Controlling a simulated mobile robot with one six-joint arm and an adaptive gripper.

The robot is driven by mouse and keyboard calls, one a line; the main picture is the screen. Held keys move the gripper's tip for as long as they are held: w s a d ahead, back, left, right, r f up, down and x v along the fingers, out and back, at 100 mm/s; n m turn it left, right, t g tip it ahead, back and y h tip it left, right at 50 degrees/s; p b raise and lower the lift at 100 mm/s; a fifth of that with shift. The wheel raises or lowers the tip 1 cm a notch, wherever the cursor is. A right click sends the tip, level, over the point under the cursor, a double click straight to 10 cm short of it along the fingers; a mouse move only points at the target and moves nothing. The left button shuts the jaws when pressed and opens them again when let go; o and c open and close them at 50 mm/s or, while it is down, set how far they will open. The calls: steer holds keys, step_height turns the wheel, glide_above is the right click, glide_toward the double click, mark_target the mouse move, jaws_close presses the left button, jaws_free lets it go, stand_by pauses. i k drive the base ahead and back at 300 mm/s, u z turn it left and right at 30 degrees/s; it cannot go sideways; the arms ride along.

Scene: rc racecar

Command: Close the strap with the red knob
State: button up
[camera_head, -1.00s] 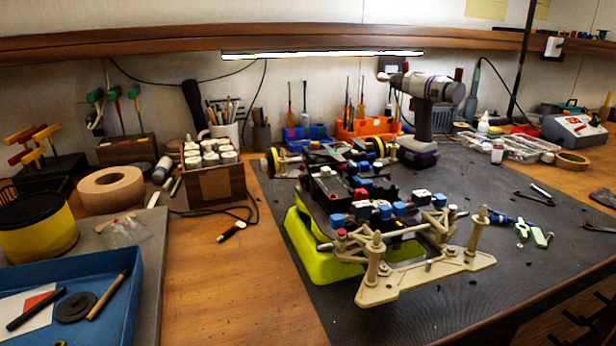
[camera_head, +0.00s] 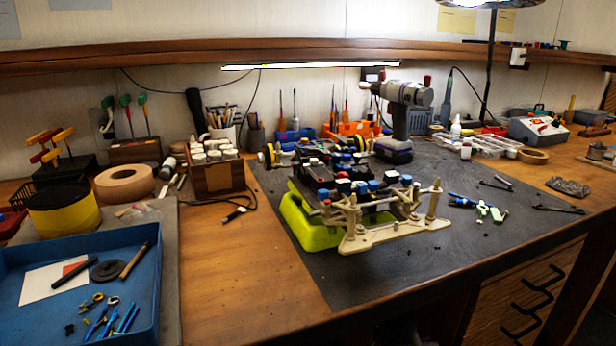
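The RC racecar chassis (camera_head: 352,178) rests on a bright yellow-green stand (camera_head: 311,228) on the dark mat. Its beige front plate (camera_head: 395,233) with upright posts faces me. Several small red, blue and white knobs or caps sit on the black chassis. One small red piece (camera_head: 326,202) is at its near left, by the beige posts. I cannot tell which red piece is the strap's knob, or make out the strap or whether it is open. My gripper is not in view.
A blue tray (camera_head: 151,300) with tools and small parts is at the lower left. A wooden box of white-capped bottles (camera_head: 216,178), a tape roll (camera_head: 124,182) and a power drill (camera_head: 402,95) stand around the car. Pliers and small parts lie right. Bare wood at front centre is clear.

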mark_target(295, 167)
steer(key=k, duration=2.25)
steer(key=u, duration=0.6)
steer(key=i, duration=1)
steer(key=u, duration=0.1)
